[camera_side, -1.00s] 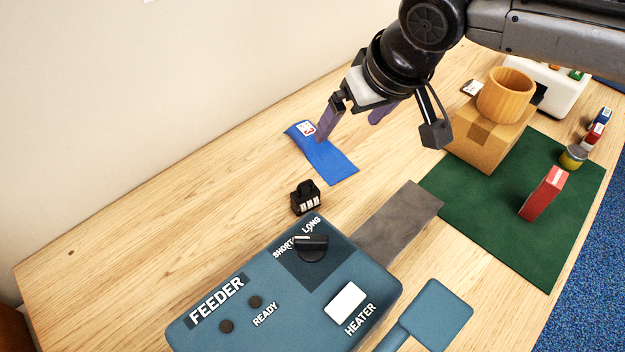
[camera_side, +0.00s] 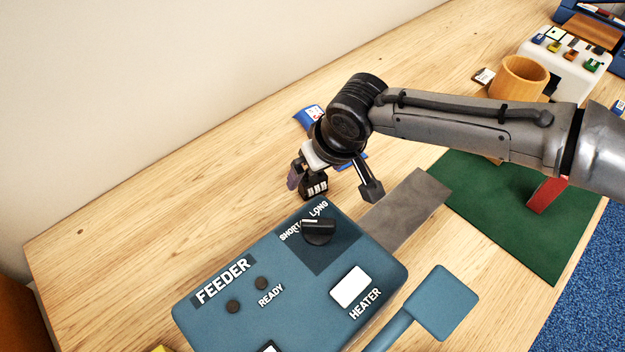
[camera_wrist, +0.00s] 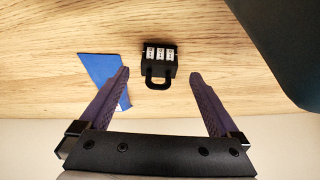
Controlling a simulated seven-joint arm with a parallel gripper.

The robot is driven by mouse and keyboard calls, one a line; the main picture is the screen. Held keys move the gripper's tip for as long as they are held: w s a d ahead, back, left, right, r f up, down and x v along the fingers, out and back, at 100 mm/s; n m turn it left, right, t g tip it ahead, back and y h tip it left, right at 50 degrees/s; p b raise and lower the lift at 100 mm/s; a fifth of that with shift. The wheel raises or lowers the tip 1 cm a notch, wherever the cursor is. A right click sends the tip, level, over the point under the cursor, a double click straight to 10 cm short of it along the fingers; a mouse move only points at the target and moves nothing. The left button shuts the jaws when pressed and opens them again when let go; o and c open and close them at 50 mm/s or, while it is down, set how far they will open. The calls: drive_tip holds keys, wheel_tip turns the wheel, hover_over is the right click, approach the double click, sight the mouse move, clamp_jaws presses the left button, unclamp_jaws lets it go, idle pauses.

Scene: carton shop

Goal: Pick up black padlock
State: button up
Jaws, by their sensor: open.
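The black padlock (camera_side: 314,188) has white number dials on its front and stands on the wooden table behind the feeder box in the side view. In the wrist view the padlock (camera_wrist: 158,63) lies ahead of and between the two purple fingers, its shackle toward my gripper. My gripper (camera_wrist: 158,82) is open and empty, with a finger to either side of the shackle's line and bare table between. In the side view my gripper (camera_side: 303,178) is low beside the padlock and partly covers it. I cannot tell whether it touches.
The blue feeder box (camera_side: 290,285) with a knob stands close in front of the padlock. A blue pouch (camera_side: 308,117) lies behind my gripper, mostly hidden. A grey plate (camera_side: 408,212), a green mat (camera_side: 490,215) and a wooden cup (camera_side: 520,78) are to the right. The table's left is clear.

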sight(313, 177)
drive_tip(key=x, duration=0.4)
drive_tip(key=shift+c, duration=0.3)
clamp_jaws()
